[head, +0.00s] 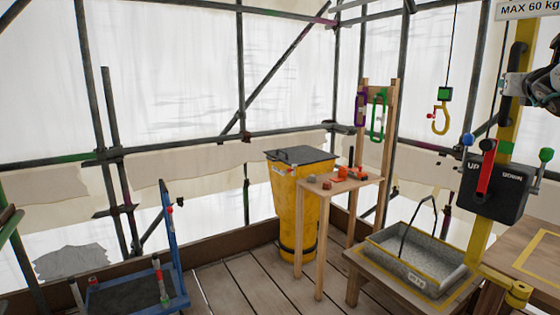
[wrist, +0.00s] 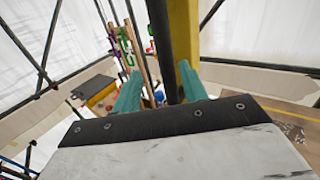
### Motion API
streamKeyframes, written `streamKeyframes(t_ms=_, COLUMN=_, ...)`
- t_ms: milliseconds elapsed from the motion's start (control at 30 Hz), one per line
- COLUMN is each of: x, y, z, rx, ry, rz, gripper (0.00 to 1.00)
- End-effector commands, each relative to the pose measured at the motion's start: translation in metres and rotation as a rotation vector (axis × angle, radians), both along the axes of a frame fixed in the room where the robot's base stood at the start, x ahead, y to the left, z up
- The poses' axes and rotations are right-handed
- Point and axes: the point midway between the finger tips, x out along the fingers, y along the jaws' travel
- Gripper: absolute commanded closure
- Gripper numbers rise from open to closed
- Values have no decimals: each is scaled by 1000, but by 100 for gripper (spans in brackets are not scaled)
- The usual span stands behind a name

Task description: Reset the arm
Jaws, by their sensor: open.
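In the wrist view, the two teal fingers of my gripper (wrist: 159,95) stand apart with nothing held between them. Behind them, a dark vertical bar and a yellow post (wrist: 185,45) show at a distance I cannot tell. In the head view, part of my arm (head: 540,85) shows at the right edge, high up beside the yellow post (head: 518,70). The fingers are not visible in the head view.
A lever box (head: 495,190) marked UP and DOWN is on the post. A hook (head: 440,120) hangs left of it. A grey tray (head: 415,262) sits on a low table. A small wooden stand (head: 325,184), a yellow bin (head: 312,215) and a blue cart (head: 178,270) stand further left.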

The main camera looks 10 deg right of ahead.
Motion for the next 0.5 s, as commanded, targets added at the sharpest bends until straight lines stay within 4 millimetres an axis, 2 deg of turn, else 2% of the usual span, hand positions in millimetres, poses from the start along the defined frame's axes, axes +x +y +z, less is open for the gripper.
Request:
streamKeyframes(t_ms=67, x=5, y=9, z=0, rx=-100, ry=51, rz=46, gripper=57)
streamKeyframes(t_ms=167, x=12, y=30, z=-19, rx=-284, ry=174, rz=148, gripper=57)
streamKeyframes(t_ms=233, x=16, y=60, z=-35, rx=-453, ry=280, rz=261, gripper=57)
streamKeyframes(t_ms=367, x=18, y=145, z=-75, rx=-792, ry=463, rz=551, gripper=57)
streamKeyframes(t_ms=400, x=15, y=173, z=-90, rx=-893, ry=509, rz=648, gripper=57)
streamKeyframes(t_ms=500, x=-4, y=238, z=-129, rx=-1131, ry=606, rz=894, gripper=57)
